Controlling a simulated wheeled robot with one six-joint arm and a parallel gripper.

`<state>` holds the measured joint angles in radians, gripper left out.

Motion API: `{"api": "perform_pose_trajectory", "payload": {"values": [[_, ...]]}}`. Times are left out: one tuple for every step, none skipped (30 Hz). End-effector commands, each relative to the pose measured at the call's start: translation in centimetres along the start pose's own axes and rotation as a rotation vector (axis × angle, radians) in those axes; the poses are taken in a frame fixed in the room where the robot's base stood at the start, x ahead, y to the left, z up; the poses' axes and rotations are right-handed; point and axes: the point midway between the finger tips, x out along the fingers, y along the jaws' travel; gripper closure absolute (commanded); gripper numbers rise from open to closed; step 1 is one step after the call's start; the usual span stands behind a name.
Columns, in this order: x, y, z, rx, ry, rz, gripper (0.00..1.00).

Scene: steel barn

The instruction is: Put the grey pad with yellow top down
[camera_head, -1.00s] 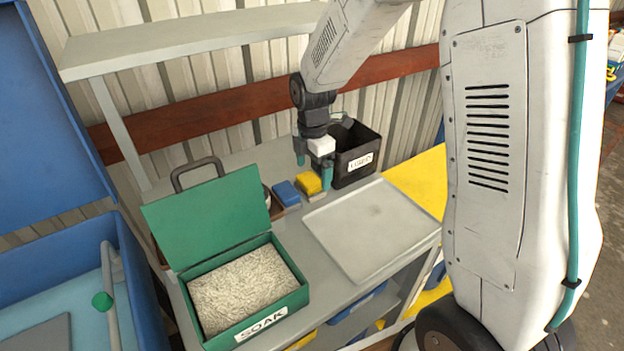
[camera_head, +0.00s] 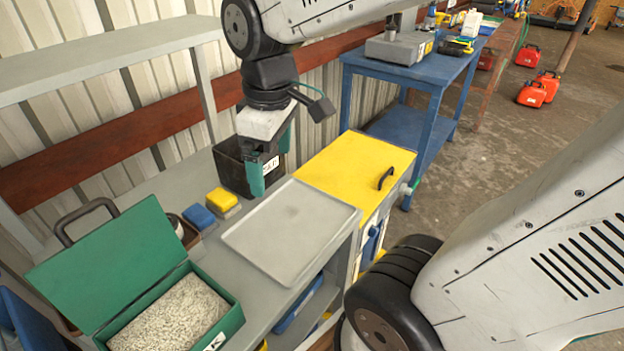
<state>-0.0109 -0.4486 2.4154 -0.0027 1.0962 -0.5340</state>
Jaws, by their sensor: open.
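The grey pad with yellow top (camera_head: 223,202) rests on the grey bench, beside a similar pad with a blue top (camera_head: 199,217). My gripper (camera_head: 268,170) hangs in front of the black bin, to the right of the yellow-topped pad and above the back of the bench. Its teal fingers are apart and I see nothing between them. The pad is clear of the fingers.
A black labelled bin (camera_head: 236,175) stands behind my gripper. A shallow grey tray (camera_head: 290,229) lies in front. An open green box (camera_head: 172,315) of granules is at left. A yellow-topped cabinet (camera_head: 356,168) adjoins the bench. A blue table (camera_head: 394,77) stands beyond.

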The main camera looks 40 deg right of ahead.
Motion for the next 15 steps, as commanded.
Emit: {"api": "perform_pose_trajectory", "payload": {"values": [[-0.7,-1.0,1.9,0.101,0.014,0.008,0.06],[-0.9,-1.5,2.8,0.162,0.018,0.009,0.06],[-1.1,-2.1,4.0,0.238,0.021,0.01,0.06],[-1.2,-2.5,4.7,0.29,0.024,0.011,0.06],[-1.3,-2.9,5.4,0.337,0.026,0.011,0.06],[-1.4,-3.3,6.2,0.393,0.03,0.012,0.06],[-1.4,-3.6,6.7,0.429,0.031,0.012,0.06],[-1.4,-3.9,7.2,0.459,0.032,0.012,0.06],[-1.4,-4.1,7.6,0.492,0.034,0.012,0.06],[-1.4,-4.3,7.8,0.512,0.035,0.012,0.06],[-1.4,-4.4,8.0,0.527,0.035,0.012,0.06],[-1.3,-4.5,8.2,0.54,0.035,0.012,0.06],[-1.3,-4.6,8.2,0.547,0.034,0.012,0.06],[-1.3,-4.6,8.3,0.55,0.034,0.011,0.06],[-1.3,-4.6,8.3,0.552,0.034,0.011,0.06]]}}
